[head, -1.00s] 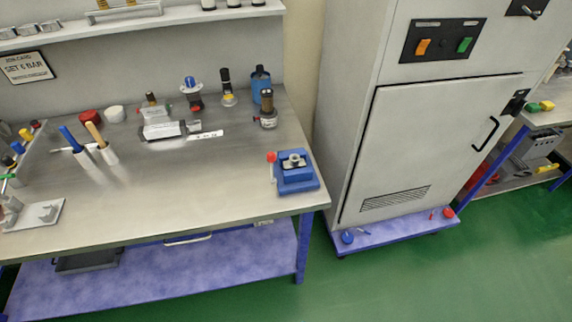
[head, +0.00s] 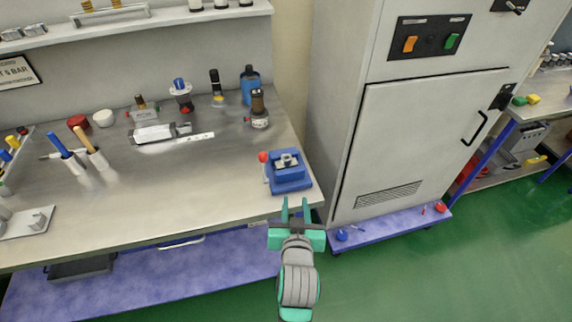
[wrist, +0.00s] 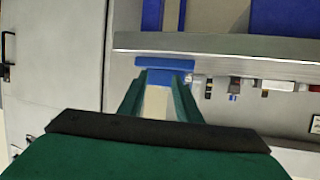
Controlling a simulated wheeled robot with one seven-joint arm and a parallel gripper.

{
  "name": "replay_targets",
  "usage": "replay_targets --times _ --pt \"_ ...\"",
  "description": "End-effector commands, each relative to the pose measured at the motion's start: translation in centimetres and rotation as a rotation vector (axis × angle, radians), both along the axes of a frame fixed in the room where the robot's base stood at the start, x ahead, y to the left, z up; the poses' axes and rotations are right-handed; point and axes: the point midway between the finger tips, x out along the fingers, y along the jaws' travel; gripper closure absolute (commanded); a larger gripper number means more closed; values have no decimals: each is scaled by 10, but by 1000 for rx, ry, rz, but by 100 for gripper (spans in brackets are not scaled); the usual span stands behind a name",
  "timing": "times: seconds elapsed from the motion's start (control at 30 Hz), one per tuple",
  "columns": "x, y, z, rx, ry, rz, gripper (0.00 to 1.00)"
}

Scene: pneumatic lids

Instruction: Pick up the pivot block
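A small light-grey metal block (head: 287,160) sits in the top of a blue vise-like fixture (head: 291,182) at the right front corner of the bench; it is the likeliest pivot block, but I cannot tell for sure. The fixture has a lever with a red ball knob (head: 263,157) on its left. My gripper (head: 295,208) is open and empty, just in front of the fixture near the bench's front edge. In the wrist view, my open gripper (wrist: 163,82) has the blue fixture (wrist: 165,63) beyond its fingertips. The block is not clear in that view.
The metal bench (head: 190,195) holds a clamped grey assembly (head: 155,132), a blue bottle (head: 250,85) and a regulator-like part (head: 258,110) towards the back. A tall grey cabinet (head: 420,140) stands to the right of the bench. The bench's middle front is clear.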

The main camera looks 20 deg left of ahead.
Motion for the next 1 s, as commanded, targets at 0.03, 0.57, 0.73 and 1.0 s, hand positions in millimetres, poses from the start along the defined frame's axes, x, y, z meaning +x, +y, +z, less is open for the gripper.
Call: replay_targets --times 0.03,0.57,0.73,1.0 --pt "10 7 16 -7 -7 19 69" --pt "48 40 59 -57 17 95 69" --pt "69 48 50 -56 17 96 69" --pt "85 54 42 -56 16 95 69"
